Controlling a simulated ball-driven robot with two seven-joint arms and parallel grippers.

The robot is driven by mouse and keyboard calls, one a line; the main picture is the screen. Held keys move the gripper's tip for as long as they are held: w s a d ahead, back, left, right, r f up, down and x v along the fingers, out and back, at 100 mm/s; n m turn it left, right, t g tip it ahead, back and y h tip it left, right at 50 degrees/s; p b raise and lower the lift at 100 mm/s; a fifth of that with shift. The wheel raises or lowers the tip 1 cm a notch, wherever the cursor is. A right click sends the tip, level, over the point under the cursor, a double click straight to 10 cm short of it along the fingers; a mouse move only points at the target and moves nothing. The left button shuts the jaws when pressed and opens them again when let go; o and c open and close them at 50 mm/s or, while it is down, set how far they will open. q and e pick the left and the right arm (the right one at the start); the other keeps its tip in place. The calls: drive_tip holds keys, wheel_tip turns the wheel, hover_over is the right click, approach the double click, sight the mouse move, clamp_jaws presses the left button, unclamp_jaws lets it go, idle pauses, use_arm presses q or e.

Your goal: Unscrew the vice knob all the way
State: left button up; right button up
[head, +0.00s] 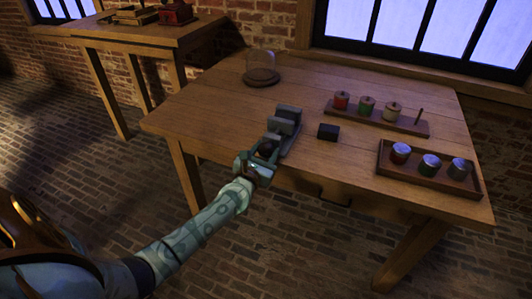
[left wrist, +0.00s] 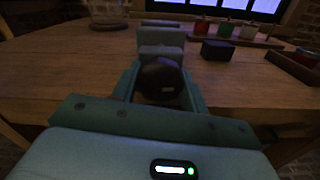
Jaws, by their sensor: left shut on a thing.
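The grey vice (head: 284,124) stands at the front edge of the wooden table, and its jaws also show in the left wrist view (left wrist: 162,38). Its dark round knob (left wrist: 161,78) faces me at the near end of the vice. My left gripper (head: 264,153) is at the knob, with one finger on each side of it, shut on it. In the left wrist view the two fingers (left wrist: 160,85) flank the knob, and the knob hides part of the vice behind it. My right gripper is in neither view.
A small dark block (head: 328,132) lies right of the vice. A glass dome (head: 261,68) stands at the back. The table's left part is clear.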

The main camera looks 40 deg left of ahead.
use_arm(q)
drive_tip(key=n, duration=0.3)
drive_tip(key=n+b, duration=0.1)
drive_tip(key=shift+d+f+n, duration=0.1)
drive_tip(key=shift+f+n, duration=0.2)
drive_tip(key=n+b, duration=0.1)
drive_tip(key=n, duration=0.3)
drive_tip(key=shift+n, duration=0.3)
drive_tip(key=n+b, duration=0.1)
drive_tip(key=n, duration=0.2)
drive_tip(key=shift+d+r, duration=0.1)
drive_tip(key=n, duration=0.4)
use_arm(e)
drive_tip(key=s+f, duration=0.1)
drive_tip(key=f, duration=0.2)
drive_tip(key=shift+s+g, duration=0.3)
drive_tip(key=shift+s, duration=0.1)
use_arm(q)
drive_tip(key=shift+r+n+b, duration=0.1)
drive_tip(key=shift+n+b, duration=0.2)
drive_tip(key=shift+n, duration=0.1)
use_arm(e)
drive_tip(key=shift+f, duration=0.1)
use_arm(q)
drive_tip(key=o, duration=0.9)
drive_tip(key=shift+o, duration=0.5)
drive_tip(key=shift+r, duration=0.1)
drive_tip(key=shift+s, duration=0.1)
